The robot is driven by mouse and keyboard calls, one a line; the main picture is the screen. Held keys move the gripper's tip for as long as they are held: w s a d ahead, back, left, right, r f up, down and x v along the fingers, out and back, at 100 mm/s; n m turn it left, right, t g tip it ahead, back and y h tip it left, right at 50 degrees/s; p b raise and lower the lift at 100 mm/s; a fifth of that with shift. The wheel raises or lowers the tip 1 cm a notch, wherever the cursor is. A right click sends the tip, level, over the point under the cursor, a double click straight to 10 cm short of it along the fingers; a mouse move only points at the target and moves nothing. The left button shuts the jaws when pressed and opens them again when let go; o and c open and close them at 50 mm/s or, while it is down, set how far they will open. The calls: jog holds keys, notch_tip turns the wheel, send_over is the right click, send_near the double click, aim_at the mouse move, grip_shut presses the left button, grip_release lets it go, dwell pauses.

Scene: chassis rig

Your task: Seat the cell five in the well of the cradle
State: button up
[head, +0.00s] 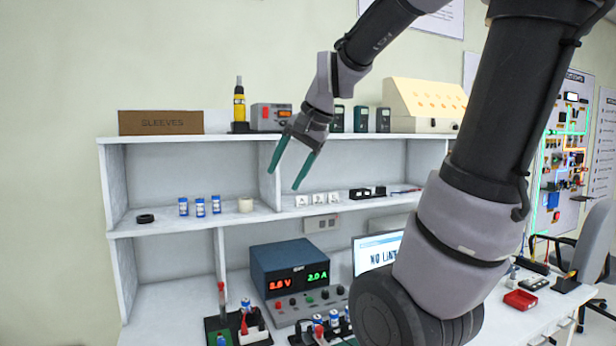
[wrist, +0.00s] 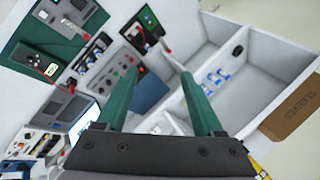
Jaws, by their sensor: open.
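Several small blue-and-white cells are in view. Three stand upright on the middle shelf (head: 200,207) in the head view, and the group shows in the wrist view (wrist: 215,80). More stand on the bench among red and black parts, one of them here (head: 334,320). Their numbers are too small to read, so I cannot tell which is cell five. I cannot clearly pick out the cradle; a dark green board with a red lever (head: 222,302) stands on the bench at bottom left. My gripper (head: 287,178) is open and empty, with green fingers, in front of the shelf and above the bench.
A blue power supply (head: 290,268) stands on the bench beside a monitor (head: 377,250). The shelf also holds a black ring (head: 145,218), a cream roll (head: 245,205) and white number cards (head: 318,199). A SLEEVES box (head: 160,122) sits on top. A shelf divider stands close behind my gripper.

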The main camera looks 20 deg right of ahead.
jog(key=s+n+t+h, duration=0.1)
jog(key=s+n, duration=0.3)
jog(key=s, duration=0.5)
jog(key=shift+s+d+n+t, duration=0.3)
jog(key=shift+s+d+t, duration=0.1)
jog(key=shift+r, duration=0.1)
jog(key=shift+c, duration=0.3)
